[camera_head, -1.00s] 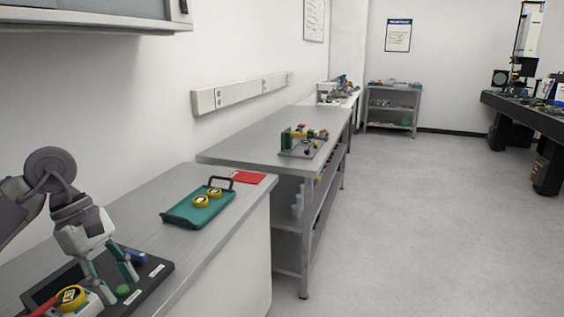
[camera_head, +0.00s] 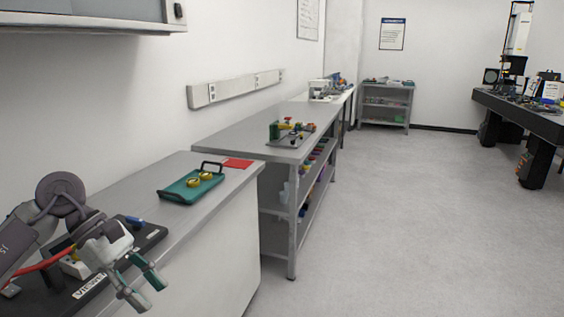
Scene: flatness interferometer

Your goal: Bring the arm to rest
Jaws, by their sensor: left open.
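My left arm comes in from the lower left. Its gripper (camera_head: 142,284) is open and empty, with its fingers pointing down and to the right, in front of the near bench's (camera_head: 222,240) front edge. A black board (camera_head: 148,238) with white labels lies on the bench behind and under my arm, and the arm hides part of it. A red piece (camera_head: 38,264) and a blue piece (camera_head: 134,221) show on the board. My right gripper is not in view.
A green tray (camera_head: 172,193) with two yellow round pieces (camera_head: 206,175) stands on the near bench, beside a red mat (camera_head: 237,163). A second bench (camera_head: 232,130) carries a small fixture (camera_head: 290,132). A black table (camera_head: 520,113) stands at far right. The floor between is clear.

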